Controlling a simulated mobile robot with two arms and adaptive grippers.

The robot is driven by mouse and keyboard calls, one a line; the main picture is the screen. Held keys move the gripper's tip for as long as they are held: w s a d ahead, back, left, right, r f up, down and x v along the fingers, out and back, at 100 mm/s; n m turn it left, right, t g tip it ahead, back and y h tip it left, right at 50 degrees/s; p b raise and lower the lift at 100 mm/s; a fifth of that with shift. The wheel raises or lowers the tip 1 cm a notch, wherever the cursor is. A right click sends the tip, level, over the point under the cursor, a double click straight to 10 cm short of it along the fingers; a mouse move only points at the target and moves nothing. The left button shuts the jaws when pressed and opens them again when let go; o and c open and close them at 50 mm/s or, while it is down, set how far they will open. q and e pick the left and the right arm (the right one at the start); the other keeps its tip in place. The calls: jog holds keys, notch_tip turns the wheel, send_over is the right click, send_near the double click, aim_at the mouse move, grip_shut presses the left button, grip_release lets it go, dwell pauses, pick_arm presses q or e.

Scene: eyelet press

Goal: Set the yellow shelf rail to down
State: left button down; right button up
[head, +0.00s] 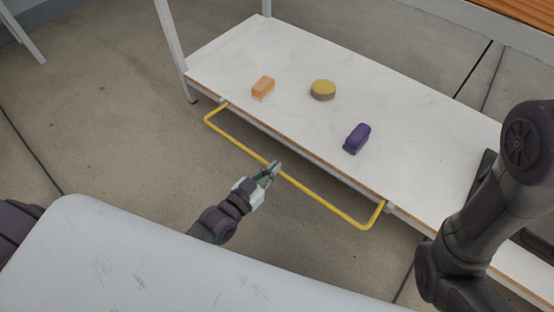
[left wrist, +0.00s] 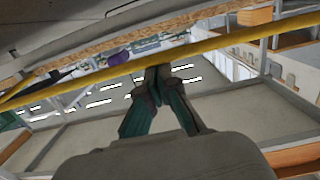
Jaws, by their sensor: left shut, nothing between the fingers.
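The yellow shelf rail (head: 316,199) is a bent bar along the near edge of the low white shelf (head: 400,140). It stands out from the shelf's front and lies about level with it or a little lower; its exact angle is hard to tell. My left gripper (head: 271,170) is at the rail's middle, its fingers shut with nothing between them. In the left wrist view the rail (left wrist: 230,40) crosses just beyond the closed fingertips (left wrist: 157,75). Whether they touch it, I cannot tell. My right gripper is not in view.
On the shelf lie an orange block (head: 263,87), a yellow sponge-like piece (head: 323,90) and a purple block (head: 357,138). A white shelf leg (head: 172,45) stands at the left. Bare concrete floor (head: 110,120) is free left of the rail.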

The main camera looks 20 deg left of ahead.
pick_arm(q)
jog(key=shift+s+a+f, duration=0.1)
jog(key=shift+s+f, duration=0.1)
jog(key=shift+f, duration=0.9)
